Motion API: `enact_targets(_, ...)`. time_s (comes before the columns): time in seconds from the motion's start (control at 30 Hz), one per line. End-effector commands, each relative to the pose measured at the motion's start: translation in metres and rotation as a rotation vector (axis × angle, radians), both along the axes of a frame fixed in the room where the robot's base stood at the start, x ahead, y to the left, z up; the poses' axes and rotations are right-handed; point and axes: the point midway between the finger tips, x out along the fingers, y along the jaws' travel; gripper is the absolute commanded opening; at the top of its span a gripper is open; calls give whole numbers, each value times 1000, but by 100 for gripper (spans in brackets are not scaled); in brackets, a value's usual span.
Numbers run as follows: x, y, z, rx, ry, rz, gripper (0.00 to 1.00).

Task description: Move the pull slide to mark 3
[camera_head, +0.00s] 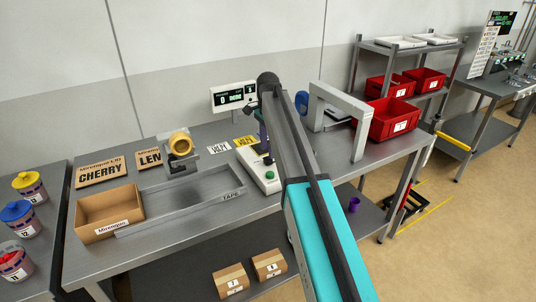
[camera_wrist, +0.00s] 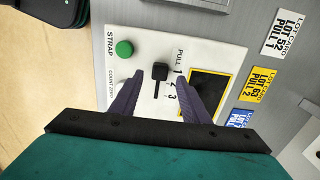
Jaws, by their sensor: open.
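The pull slide has a black knob (camera_wrist: 159,71) on a white control panel (camera_wrist: 215,55), beside the word PULL and marks 1, 2 and 3. Its head is level with mark 1. A thin dark strip runs from it past marks 2 and 3; I cannot tell whether it is slot or stem. My gripper (camera_wrist: 158,82) is open, with one purple finger on each side of the knob and a gap to both. In the head view the panel (camera_head: 262,172) stands on the bench, and my arm hides the slide.
A green button (camera_wrist: 124,48) and a dark yellow-framed window (camera_wrist: 210,92) flank the slide. Lot cards, white (camera_wrist: 283,33) and yellow (camera_wrist: 262,84), lie to the right. A grey tray (camera_head: 180,203), a display (camera_head: 233,97) and a grey arch (camera_head: 361,125) stand around the panel.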

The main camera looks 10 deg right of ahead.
Motion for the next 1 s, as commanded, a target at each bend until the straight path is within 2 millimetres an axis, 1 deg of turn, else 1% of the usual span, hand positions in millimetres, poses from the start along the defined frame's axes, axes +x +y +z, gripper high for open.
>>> enact_targets(0.03,-1,0,-6,0,3,0,42)
enact_targets(0.2,-1,0,-25,0,2,0,42)
enact_targets(0.33,-1,0,-34,0,1,0,42)
enact_targets(0.5,0,0,-41,0,0,0,42)
enact_targets(0.77,0,0,-41,0,0,0,42)
enact_targets(0.8,0,0,-41,0,0,0,39)
enact_targets(0.87,0,0,-41,0,0,0,29)
enact_targets(1.0,0,0,-41,0,1,0,5)
